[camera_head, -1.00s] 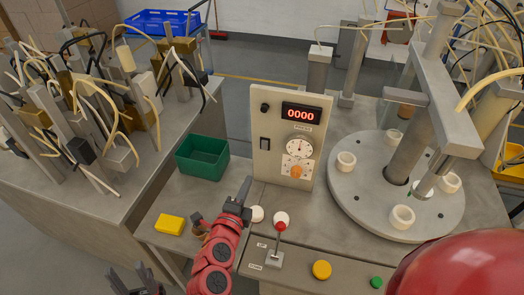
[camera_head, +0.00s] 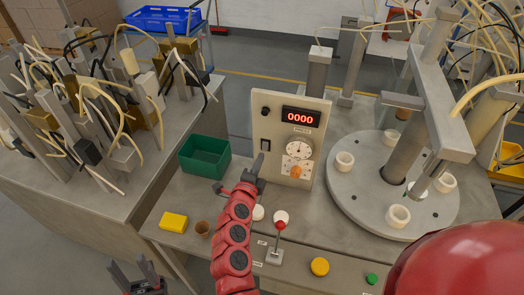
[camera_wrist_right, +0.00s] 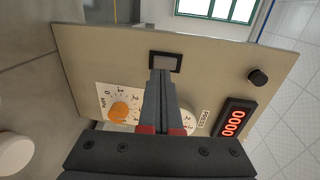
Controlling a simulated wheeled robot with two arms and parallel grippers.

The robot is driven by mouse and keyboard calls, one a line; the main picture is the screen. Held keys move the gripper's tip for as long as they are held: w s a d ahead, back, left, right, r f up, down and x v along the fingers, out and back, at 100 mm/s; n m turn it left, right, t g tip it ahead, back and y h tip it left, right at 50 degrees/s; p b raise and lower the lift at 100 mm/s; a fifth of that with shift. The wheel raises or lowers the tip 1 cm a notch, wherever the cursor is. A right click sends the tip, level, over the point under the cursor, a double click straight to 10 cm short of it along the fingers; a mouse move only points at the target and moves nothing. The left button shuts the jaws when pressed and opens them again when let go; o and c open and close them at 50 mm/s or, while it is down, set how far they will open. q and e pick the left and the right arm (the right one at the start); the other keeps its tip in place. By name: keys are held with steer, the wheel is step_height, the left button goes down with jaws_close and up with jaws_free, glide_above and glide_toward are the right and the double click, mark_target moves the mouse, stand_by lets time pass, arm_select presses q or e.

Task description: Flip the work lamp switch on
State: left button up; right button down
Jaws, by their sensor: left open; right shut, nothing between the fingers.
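The black rocker switch (camera_head: 265,144) is on the cream control panel (camera_head: 275,108), left of the dials. In the right wrist view the switch (camera_wrist_right: 165,61) shows as a dark frame with a lighter middle. My right gripper (camera_head: 259,162) is shut and empty, its tips just in front of the switch's lower part. In the right wrist view my right gripper's fingertips (camera_wrist_right: 163,72) overlap the switch; I cannot tell whether they touch it. My left gripper (camera_head: 138,275) is open and empty at the bottom left, away from the panel.
The panel also bears a red 0000 display (camera_head: 301,116), a black knob (camera_head: 265,107), and an orange knob (camera_head: 295,171). A green bin (camera_head: 205,156), yellow block (camera_head: 174,222) and red-tipped lever (camera_head: 278,238) are nearby. A round turntable (camera_head: 350,205) with white rings stands right.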

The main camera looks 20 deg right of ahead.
mark_target(265, 149)
steer(key=shift+p+x, duration=0.4)
steer(key=shift+x, duration=1.25)
